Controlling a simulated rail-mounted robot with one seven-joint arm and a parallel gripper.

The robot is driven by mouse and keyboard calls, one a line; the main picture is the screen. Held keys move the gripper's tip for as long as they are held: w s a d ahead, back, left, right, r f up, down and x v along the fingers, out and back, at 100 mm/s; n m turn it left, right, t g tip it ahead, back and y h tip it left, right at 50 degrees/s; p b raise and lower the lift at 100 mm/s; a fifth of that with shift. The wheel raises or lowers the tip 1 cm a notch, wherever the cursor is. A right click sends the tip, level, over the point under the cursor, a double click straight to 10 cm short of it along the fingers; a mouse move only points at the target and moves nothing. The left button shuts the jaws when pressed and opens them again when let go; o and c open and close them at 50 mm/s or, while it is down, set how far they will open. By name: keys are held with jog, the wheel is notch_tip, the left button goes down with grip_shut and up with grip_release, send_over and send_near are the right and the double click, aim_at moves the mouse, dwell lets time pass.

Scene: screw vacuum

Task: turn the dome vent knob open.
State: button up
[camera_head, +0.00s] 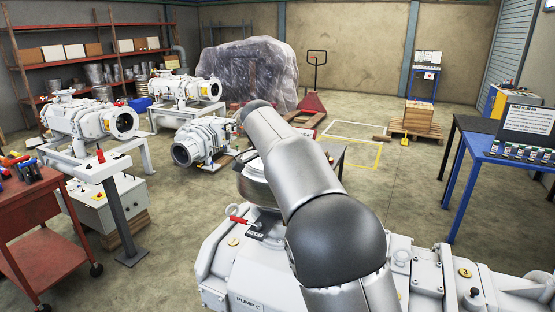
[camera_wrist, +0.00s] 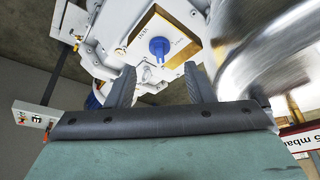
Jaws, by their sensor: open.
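In the wrist view, a blue knob (camera_wrist: 159,47) sits on a brass-coloured block (camera_wrist: 180,38) at top centre. A shiny metal dome (camera_wrist: 268,55) fills the right side. In the head view, my arm hides the gripper and the knob. Part of a round metal vessel (camera_head: 252,187) shows left of my arm, above the white pump (camera_head: 240,275).
A red-handled lever (camera_head: 240,216) sticks out on the pump's left side. A red cart (camera_head: 40,245) stands at left, a blue table (camera_head: 515,150) at right. White pumps (camera_head: 90,121) stand on frames behind. Bare floor (camera_head: 410,215) lies right of my arm.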

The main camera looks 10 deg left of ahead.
jog(key=p+v, duration=0.2)
jog(key=v, duration=1)
jog(key=shift+r, duration=0.1)
jog(key=s+d+f+n+g+y, duration=0.1)
jog(key=s+d+f+n, duration=0.25)
jog(key=d, duration=0.45)
jog(key=s+d+f+n+y, duration=0.15)
jog(key=s+d, duration=0.25)
jog(key=d, duration=0.5)
jog(key=s+d+f+n, duration=0.3)
jog(key=s+f, duration=0.5)
jog(key=s, duration=0.4)
jog(key=s+d+f+n+y, duration=0.1)
jog(key=s+d+f+n, duration=0.3)
jog(key=s+f, duration=0.5)
jog(key=s, duration=0.4)
jog(key=shift+f, duration=0.35)
